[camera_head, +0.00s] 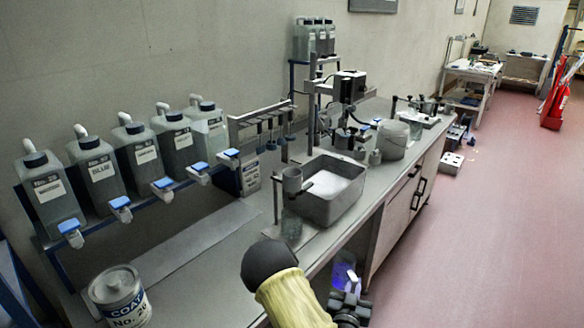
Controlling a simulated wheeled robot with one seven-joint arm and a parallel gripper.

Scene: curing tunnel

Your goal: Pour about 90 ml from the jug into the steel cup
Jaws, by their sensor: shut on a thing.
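My gripper (349,298) is at the bottom centre, low in front of the bench's front edge. It is shut on a clear vessel with bluish-purple contents (344,268), which looks like the jug; its shape is partly hidden and hard to make out. A grey, steel-looking cup (292,182) is held on a small stand on the bench, above and left of my gripper. A clear glass vessel (291,226) stands beneath it. The inside of the cup cannot be made out. The held vessel is apart from the cup.
A grey tub with white contents (316,207) stands right beside the cup. A labelled can (120,296) is at the front left. Several bottles with blue taps (146,156) line a rack along the wall. The floor at right is clear.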

